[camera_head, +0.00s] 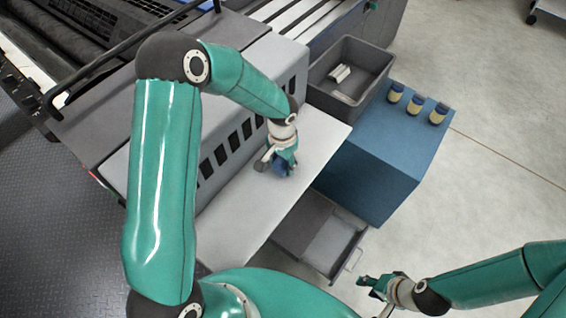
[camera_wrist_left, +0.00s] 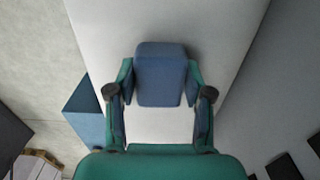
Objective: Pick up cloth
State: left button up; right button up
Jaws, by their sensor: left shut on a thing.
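The cloth (camera_wrist_left: 160,75) is a blue, block-like folded piece. In the left wrist view it sits between the two fingers of my left gripper (camera_wrist_left: 160,90), which is shut on it. In the head view the cloth (camera_head: 281,168) shows as a small dark blue patch at my left gripper (camera_head: 284,163), over the pale shelf (camera_head: 256,204); whether it touches the shelf I cannot tell. My right gripper (camera_head: 375,284) is at the lower right over the floor, apart from the cloth; its finger gap is too small to tell.
A grey bin (camera_head: 325,100) with pale items stands behind a blue cabinet (camera_head: 375,165). Several small jars (camera_head: 416,103) with yellowish bodies stand on the cabinet. An open grey drawer (camera_head: 322,246) juts out below the shelf. The machine's slotted grey side (camera_head: 229,145) borders the shelf.

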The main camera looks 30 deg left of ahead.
aim_at(282, 163)
pick_arm(q)
jog(key=shift+r, duration=0.2)
notch_tip(282, 163, up, 20)
jog(key=b, duration=0.1)
jog(key=shift+f+b, duration=0.15)
jog(key=shift+b, duration=0.15)
